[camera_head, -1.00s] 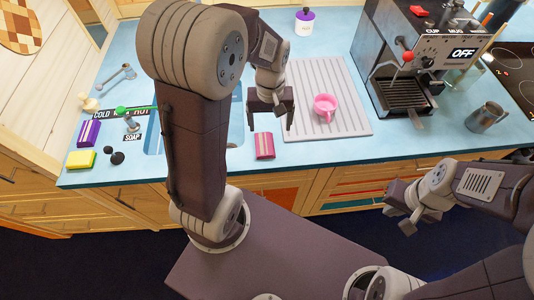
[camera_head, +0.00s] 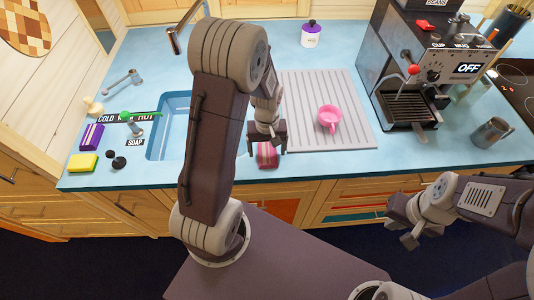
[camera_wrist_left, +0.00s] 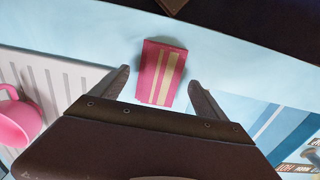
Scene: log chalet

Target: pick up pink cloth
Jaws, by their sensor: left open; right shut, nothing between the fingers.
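The pink cloth (camera_head: 267,157) is a folded pink piece with pale stripes, lying on the blue counter near its front edge, left of the grey drying mat. My left gripper (camera_head: 266,147) is open and above the cloth, partly covering it in the head view. In the left wrist view the cloth (camera_wrist_left: 161,73) lies ahead, between the lines of the two open fingertips (camera_wrist_left: 158,80), and nothing is held. My right gripper (camera_head: 400,232) is shut and empty, low in front of the cabinets at the right.
A pink mug (camera_head: 329,119) stands on the drying mat (camera_head: 350,135). A yellow sponge (camera_head: 83,163) and purple packet (camera_head: 92,137) lie at the far left. A coffee machine (camera_head: 395,70) and metal jug (camera_head: 488,133) stand right.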

